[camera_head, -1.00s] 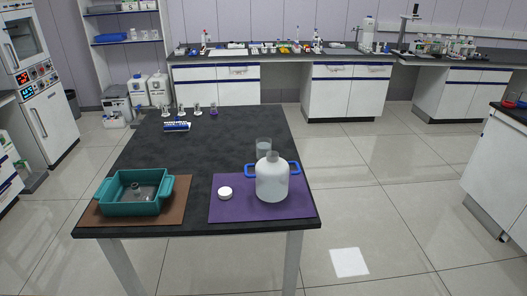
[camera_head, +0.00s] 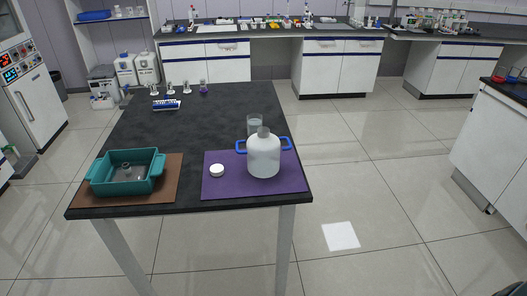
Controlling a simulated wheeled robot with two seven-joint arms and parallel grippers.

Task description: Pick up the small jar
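No thing is plainly the small jar. A white jar-like bottle with a grey neck and blue side handles (camera_head: 263,158) stands upright on the purple mat (camera_head: 222,188) at the table's front right. A clear glass vessel (camera_head: 255,123) stands behind it, partly hidden. A small clear glass piece (camera_head: 125,172) lies in the teal tray (camera_head: 128,187) at the front left; its shape is hard to make out. A round white lid-like disc (camera_head: 217,170) lies on the purple mat, left of the bottle. Neither of my grippers is in view.
The teal tray sits on a brown mat (camera_head: 172,185) on the black table (camera_head: 200,125). Several small flasks (camera_head: 186,87) and a blue-and-white rack (camera_head: 166,104) stand at the back left. The middle of the table is clear. Benches (camera_head: 340,65) line the back wall.

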